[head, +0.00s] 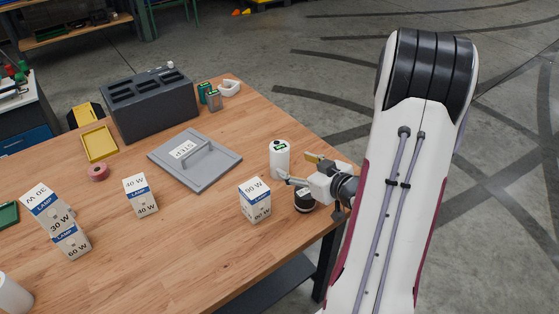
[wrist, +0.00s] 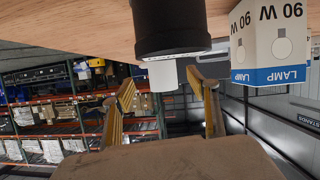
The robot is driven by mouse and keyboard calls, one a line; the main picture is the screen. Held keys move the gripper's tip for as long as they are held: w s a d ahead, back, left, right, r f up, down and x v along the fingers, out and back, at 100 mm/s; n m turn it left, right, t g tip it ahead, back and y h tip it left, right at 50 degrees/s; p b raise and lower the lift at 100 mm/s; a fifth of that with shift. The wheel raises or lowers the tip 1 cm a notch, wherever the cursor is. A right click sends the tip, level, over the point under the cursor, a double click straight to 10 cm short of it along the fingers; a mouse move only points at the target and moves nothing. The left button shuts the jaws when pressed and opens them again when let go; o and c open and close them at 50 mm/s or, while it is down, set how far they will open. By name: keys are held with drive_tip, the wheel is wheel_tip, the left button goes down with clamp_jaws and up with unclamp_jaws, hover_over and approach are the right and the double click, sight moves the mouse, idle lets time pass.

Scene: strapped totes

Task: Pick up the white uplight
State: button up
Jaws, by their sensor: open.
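The white uplight (head: 280,160), a white cylinder with a dark, green-marked top, stands upright on the wooden table near its right edge. My gripper (head: 297,167) is open beside it, with its fingers pointing toward it. In the wrist view, which is upside down, the open fingers (wrist: 160,82) have nothing gripped between them. A white cylinder end (wrist: 162,75), seemingly the uplight, shows between them, mostly hidden behind a black cylinder (wrist: 170,25). I cannot tell whether a finger touches the uplight.
The black cylinder (head: 304,203) stands under my gripper near the table edge. A 90 W lamp box (head: 255,200) stands to the left. A grey lid with a handle (head: 215,172) lies behind it. More lamp boxes (head: 140,195) and a dark grey tote (head: 148,105) stand farther left.

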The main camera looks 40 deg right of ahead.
sight(285, 162)
drive_tip(key=shift+s+f+t+y, duration=0.35)
drive_tip(key=shift+s+t+y, duration=0.05)
drive_tip(key=shift+s+t, duration=0.15)
drive_tip(key=shift+w, duration=0.1)
drive_tip(key=shift+x, duration=1.05)
drive_tip(key=shift+w, duration=0.15)
drive_tip(key=shift+w, duration=0.1)
drive_tip(key=shift+x, duration=1.7)
drive_tip(key=shift+w, duration=0.85)
